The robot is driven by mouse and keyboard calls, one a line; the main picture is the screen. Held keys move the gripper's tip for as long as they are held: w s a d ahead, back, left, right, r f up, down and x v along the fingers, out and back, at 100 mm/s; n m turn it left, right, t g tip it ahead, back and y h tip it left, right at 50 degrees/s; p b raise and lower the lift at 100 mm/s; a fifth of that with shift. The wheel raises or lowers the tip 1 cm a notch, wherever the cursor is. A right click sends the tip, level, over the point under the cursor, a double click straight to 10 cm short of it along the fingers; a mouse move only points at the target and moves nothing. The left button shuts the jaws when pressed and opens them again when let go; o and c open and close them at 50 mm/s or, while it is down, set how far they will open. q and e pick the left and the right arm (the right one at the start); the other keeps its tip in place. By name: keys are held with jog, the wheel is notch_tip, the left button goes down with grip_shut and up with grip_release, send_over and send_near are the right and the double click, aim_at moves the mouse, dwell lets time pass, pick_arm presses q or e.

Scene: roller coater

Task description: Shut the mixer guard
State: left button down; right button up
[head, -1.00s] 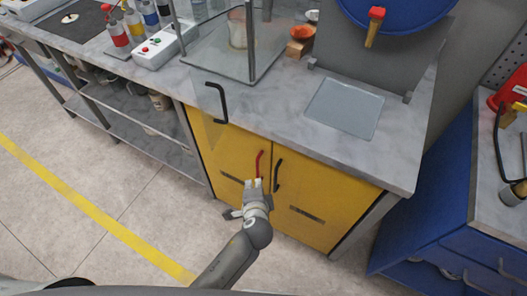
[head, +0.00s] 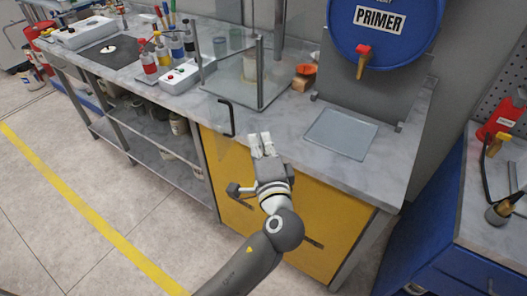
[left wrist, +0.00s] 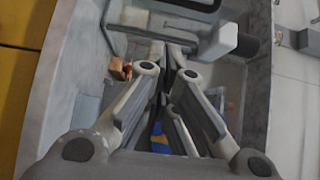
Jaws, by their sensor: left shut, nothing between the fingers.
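The mixer guard (head: 222,78) is a clear box with grey posts on the grey counter. A clear panel with a black bar handle (head: 228,118) stands out from it at the front left, so the guard looks open. A pale beaker shows blurred behind the clear panes. My left gripper (head: 262,144) is shut and empty, by the counter's front edge, to the right of the black handle and apart from it. Its fingers also fill the middle of the left wrist view (left wrist: 178,60). My right gripper is not in view.
A blue primer drum (head: 384,28) with a red tap hangs over a grey tray (head: 341,133) at the right. A white button box (head: 182,76) and bottles stand to the left. Yellow cabinet doors (head: 330,220) lie below the counter.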

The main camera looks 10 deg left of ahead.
pick_arm(q)
jog(key=w+a+p, duration=0.2)
jog(key=w+a, duration=0.2)
jog(key=shift+a, duration=0.4)
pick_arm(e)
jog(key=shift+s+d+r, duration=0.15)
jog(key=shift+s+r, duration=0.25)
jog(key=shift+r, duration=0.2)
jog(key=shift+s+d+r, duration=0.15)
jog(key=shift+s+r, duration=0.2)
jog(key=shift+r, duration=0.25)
pick_arm(q)
jog(key=shift+f, duration=0.1)
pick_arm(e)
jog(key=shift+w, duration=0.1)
